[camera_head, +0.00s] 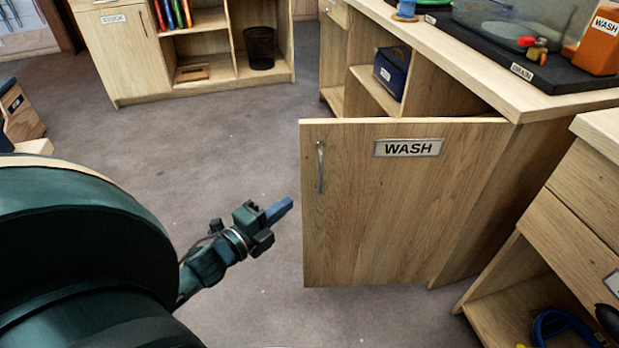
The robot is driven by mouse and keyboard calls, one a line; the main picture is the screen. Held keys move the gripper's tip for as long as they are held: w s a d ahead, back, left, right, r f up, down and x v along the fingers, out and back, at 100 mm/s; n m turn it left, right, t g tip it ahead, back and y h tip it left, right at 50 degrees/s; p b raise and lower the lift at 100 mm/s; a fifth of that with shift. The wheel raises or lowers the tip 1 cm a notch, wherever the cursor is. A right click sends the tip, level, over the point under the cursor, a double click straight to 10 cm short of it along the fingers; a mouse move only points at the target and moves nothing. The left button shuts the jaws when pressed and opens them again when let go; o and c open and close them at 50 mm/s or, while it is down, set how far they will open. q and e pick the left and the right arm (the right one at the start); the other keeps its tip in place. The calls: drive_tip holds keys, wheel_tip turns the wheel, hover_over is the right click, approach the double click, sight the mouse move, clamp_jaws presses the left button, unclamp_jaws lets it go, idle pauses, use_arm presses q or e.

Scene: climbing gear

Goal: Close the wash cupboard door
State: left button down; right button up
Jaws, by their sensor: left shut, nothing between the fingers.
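The wash cupboard door (390,215) is a light wooden panel with a "WASH" label and a metal handle (320,167) near its left edge. It stands open, swung out from the cupboard (500,80), with its hinge side at the right. Behind it, the cupboard's open shelves show in part. My left gripper (279,211) is shut and empty, a little left of the door's free edge and apart from it, pointing towards it. The lower inside of the cupboard is hidden by the door. My right gripper is not in view.
A wooden unit labelled "STOCK" (116,50) stands at the back left with a black mesh bin (259,48). A blue bag (391,72) sits on the cupboard shelf. Another wooden unit (580,215) stands close at the right. The grey floor (215,140) left of the door is clear.

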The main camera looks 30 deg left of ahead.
sight(312, 182)
use_arm(q)
drive_tip(key=shift+m, duration=0.3)
drive_tip(key=w, duration=0.3)
drive_tip(key=w+b, duration=0.1)
drive_tip(key=w, duration=0.6)
drive_tip(key=shift+w+d+f, duration=0.1)
drive_tip(key=shift+w+d, duration=0.1)
drive_tip(key=shift+d, duration=0.2)
